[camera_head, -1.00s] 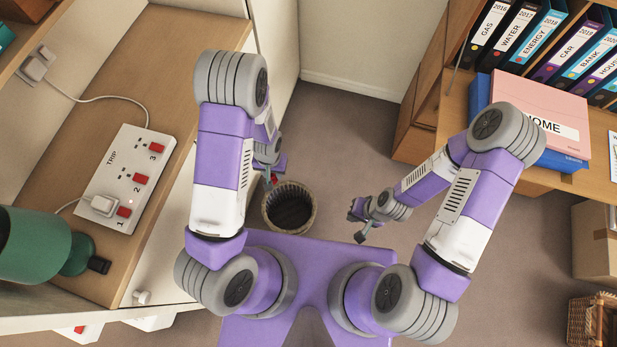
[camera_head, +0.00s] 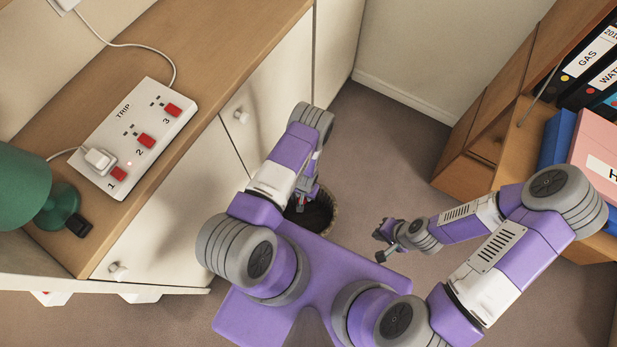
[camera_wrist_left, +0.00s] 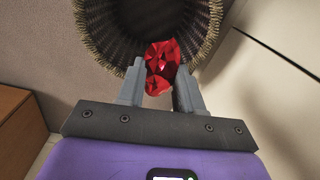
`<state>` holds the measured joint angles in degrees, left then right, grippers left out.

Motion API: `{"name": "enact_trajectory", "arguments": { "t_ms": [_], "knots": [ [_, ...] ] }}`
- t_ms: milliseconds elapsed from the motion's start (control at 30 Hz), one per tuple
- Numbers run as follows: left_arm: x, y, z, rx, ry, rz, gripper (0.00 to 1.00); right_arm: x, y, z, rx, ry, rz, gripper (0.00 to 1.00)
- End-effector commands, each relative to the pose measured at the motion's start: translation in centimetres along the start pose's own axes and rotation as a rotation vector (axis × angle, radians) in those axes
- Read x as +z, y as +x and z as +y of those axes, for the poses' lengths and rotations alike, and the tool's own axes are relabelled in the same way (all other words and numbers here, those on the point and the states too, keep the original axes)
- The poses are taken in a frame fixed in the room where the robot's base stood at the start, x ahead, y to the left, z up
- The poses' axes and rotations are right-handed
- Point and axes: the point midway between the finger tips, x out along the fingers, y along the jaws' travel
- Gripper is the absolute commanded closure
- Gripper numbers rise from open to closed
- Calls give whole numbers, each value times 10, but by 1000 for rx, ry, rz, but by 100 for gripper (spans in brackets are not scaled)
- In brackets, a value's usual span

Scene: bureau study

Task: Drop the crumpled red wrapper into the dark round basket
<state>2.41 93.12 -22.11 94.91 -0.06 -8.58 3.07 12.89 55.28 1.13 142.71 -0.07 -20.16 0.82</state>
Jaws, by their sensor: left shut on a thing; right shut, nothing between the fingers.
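The crumpled red wrapper (camera_wrist_left: 161,62) sits between the fingertips of my left gripper (camera_wrist_left: 158,85), which is shut on it. In the left wrist view the wrapper overlaps the opening and near rim of the dark round basket (camera_wrist_left: 97,40). In the head view the basket (camera_head: 330,221) stands on the floor, partly hidden by my left arm. My left gripper (camera_head: 301,203) shows there over the basket's opening, small and partly covered by the arm. My right gripper (camera_head: 385,245) is shut and empty, to the right of the basket.
A long wooden-topped cabinet (camera_head: 212,75) with white doors runs along the left, bearing a power strip (camera_head: 137,140) and green lamp (camera_head: 22,188). A wooden shelf unit (camera_head: 487,130) with binders stands at the right. Carpet (camera_head: 385,140) is clear behind the basket.

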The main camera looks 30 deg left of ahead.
Motion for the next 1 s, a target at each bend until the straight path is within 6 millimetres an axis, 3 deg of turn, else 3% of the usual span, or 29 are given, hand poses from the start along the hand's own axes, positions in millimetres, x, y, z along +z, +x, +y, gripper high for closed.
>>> {"name": "enact_trajectory", "arguments": {
  "t_ms": [33, 133, 433, 800, 1000],
  "knots": [
    [6, 20, 1, 4, -5, -2, 92, 0, 8, 3, 0, 0, 0, 100],
    [13, 38, 3, 8, -12, -1, 92, -1, 13, 5, 0, 0, 0, 100],
    [17, 58, 4, 11, -16, 0, 92, -1, 22, 8, 0, 0, 1, 100],
    [17, 101, 6, 10, -16, 0, 92, -3, 54, 20, 0, 0, 0, 100],
    [17, 108, 6, 10, -15, -1, 91, -3, 59, 22, 0, 0, 0, 100]
  ]
}}
